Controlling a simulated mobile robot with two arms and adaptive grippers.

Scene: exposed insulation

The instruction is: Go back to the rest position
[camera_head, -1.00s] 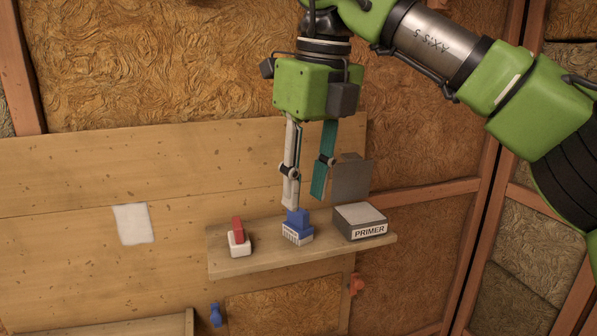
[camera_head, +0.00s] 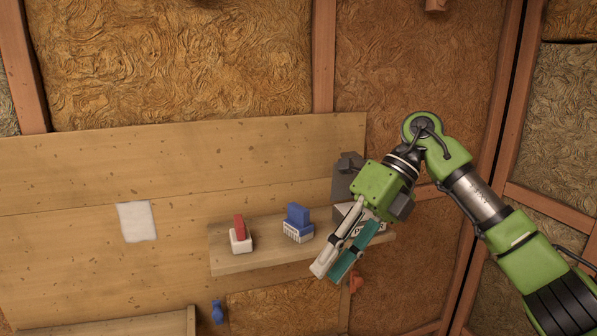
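My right gripper (camera_head: 330,273) hangs in front of the right part of the wooden shelf (camera_head: 270,259), its two fingers, one white and one teal, slanting down to the left. The fingers look slightly apart with nothing between them. My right arm comes in from the lower right, bent at the wrist. My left gripper is not in view.
On the shelf stand a red-and-white item (camera_head: 240,235), a blue item with a white lower part (camera_head: 298,223) and a grey primer box (camera_head: 342,212), partly hidden by my gripper. A white sheet (camera_head: 137,221) is on the boards. Wall space above is clear.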

